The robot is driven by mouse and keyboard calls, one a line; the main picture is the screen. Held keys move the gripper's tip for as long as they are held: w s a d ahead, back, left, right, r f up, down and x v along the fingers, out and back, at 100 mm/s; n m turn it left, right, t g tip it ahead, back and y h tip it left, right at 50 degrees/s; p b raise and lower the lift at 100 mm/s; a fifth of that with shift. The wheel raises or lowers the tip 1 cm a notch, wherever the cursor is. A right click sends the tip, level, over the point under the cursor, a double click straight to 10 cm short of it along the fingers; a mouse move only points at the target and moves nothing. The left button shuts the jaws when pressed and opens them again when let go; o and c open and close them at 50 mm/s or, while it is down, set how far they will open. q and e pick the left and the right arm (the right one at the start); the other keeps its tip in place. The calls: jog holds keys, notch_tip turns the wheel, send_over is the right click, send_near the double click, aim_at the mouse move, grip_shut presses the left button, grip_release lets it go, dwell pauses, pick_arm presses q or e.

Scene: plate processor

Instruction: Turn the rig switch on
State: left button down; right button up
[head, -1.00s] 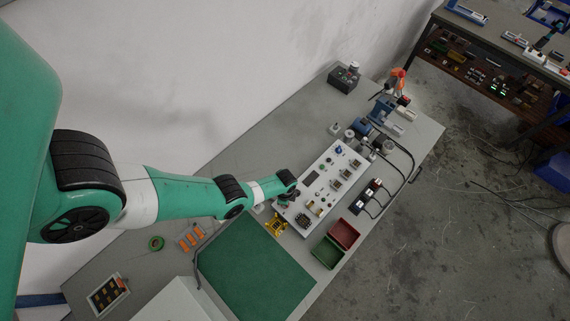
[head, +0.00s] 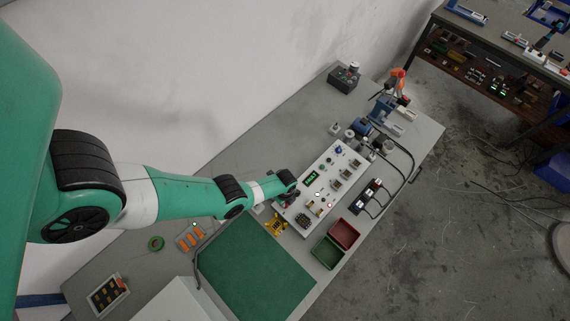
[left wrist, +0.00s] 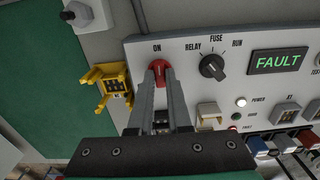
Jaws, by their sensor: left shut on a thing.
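The rig switch (left wrist: 158,66) is a red knob under the label "ON" on the white rig panel (left wrist: 200,52). My left gripper (left wrist: 159,78) is shut on it, with a finger on each side. The fingers hide much of the knob. The display (left wrist: 277,60) is lit green and reads "FAULT". The lamp beside "POWER" (left wrist: 240,101) is lit white. In the head view my left gripper (head: 289,198) is at the near left end of the panel (head: 335,165). My right gripper is not in view.
A black selector knob (left wrist: 212,66) is right of the switch. A yellow bracket (left wrist: 108,82) stands left of the panel. A green mat (head: 255,270), red bin (head: 343,234) and green bin (head: 327,252) are nearby. Cables run along the panel's right side.

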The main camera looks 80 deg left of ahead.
pick_arm(q)
jog(key=c, duration=0.9)
grip_release()
jog(key=shift+o, duration=0.2)
